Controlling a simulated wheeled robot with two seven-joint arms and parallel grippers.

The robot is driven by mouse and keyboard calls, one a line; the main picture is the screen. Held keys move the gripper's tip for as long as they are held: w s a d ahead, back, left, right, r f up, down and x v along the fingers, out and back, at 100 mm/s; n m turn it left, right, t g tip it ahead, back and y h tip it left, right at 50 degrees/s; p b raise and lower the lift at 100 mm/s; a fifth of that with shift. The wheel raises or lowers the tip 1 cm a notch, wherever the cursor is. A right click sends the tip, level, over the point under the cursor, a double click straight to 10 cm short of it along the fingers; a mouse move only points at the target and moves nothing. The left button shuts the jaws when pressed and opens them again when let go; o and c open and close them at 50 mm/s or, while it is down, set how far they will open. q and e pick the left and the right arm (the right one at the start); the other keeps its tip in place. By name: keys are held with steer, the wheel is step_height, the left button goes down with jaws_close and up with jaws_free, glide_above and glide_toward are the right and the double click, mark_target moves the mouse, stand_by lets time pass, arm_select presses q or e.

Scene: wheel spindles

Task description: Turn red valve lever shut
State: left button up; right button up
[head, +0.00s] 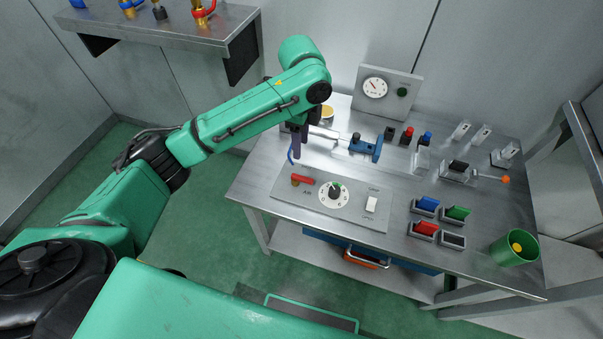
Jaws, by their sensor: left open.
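The red valve lever (303,180) lies roughly along the panel's long side, on a brass body at the left end of a grey control panel (268,189) marked AIR. My left gripper (296,158) points down, open, just behind and above the lever and apart from it. The small gap between its fingers is hard to make out. My right gripper is out of view.
The panel also has a black knob (335,191) on a white dial and a white switch (371,204). A blue vise (366,148) stands behind. Coloured holders and a green cup (514,249) are at the right. A wall shelf (160,30) holds more valves.

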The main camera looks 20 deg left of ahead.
mark_target(302, 177)
arm_select(q)
step_height(302, 177, down, 14)
steer(key=shift+d+r, duration=0.1)
steer(key=shift+d, duration=0.05)
jaws_close()
